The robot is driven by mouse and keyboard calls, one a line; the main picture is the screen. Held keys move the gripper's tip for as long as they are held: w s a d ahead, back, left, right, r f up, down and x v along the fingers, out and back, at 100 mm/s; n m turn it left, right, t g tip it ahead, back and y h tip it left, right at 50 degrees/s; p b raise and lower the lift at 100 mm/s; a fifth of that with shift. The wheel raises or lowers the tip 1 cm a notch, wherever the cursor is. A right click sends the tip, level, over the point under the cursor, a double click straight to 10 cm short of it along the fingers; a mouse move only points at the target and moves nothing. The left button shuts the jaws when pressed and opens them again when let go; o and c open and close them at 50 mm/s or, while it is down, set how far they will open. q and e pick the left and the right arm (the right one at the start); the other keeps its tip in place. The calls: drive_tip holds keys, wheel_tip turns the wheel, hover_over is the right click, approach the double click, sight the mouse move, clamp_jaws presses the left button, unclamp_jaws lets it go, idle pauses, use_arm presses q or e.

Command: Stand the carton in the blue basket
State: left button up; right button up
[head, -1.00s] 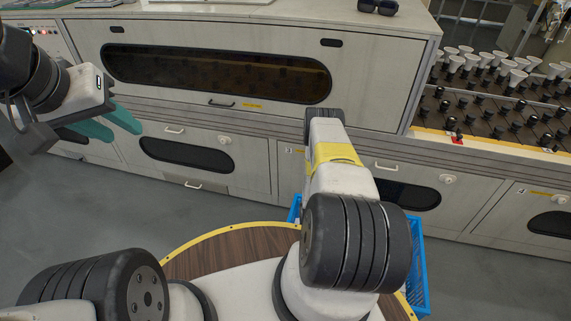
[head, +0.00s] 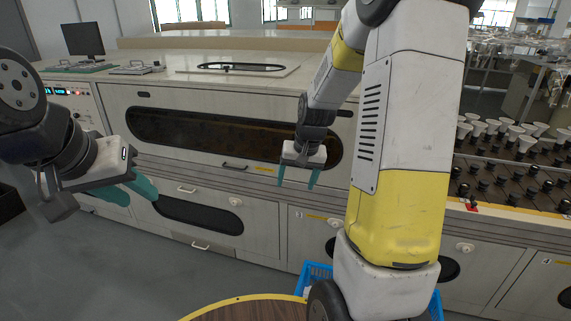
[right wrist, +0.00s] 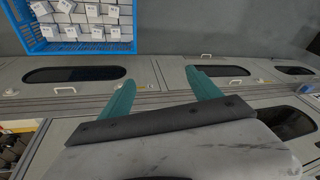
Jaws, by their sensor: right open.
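The blue basket (head: 318,271) stands on the floor side of the machine, low in the head view and largely hidden behind my right arm. In the right wrist view the basket (right wrist: 88,48) is at the upper left and holds several small white cartons (right wrist: 80,15) in rows. No carton shows outside the basket. My right gripper (head: 298,182) is open and empty in front of the machine's long dark window; its teal fingers also show in the right wrist view (right wrist: 163,90), apart from the basket. My left gripper (head: 143,196) is at the left, its fingers apart with nothing between them.
A long grey machine (head: 230,105) with cabinet doors runs across the view. A rack of white bulbs (head: 510,135) stands at the right. A round wooden top (head: 250,310) with a yellow rim is at the bottom. Grey floor (head: 130,270) is clear at the left.

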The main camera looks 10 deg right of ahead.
drive_tip(key=s+a+r+n+t, duration=0.1)
drive_tip(key=s+a+r, duration=0.2)
drive_tip(key=s+r, duration=0.5)
drive_tip(key=s+a+r+n+t+y, duration=0.1)
drive_tip(key=s+a+r+n+t, duration=0.1)
drive_tip(key=s+r, duration=0.7)
drive_tip(key=s+a, duration=0.1)
drive_tip(key=s, duration=0.3)
drive_tip(key=shift+s+r, duration=0.2)
drive_tip(key=shift+s, duration=0.15)
drive_tip(key=shift+w+a, duration=0.1)
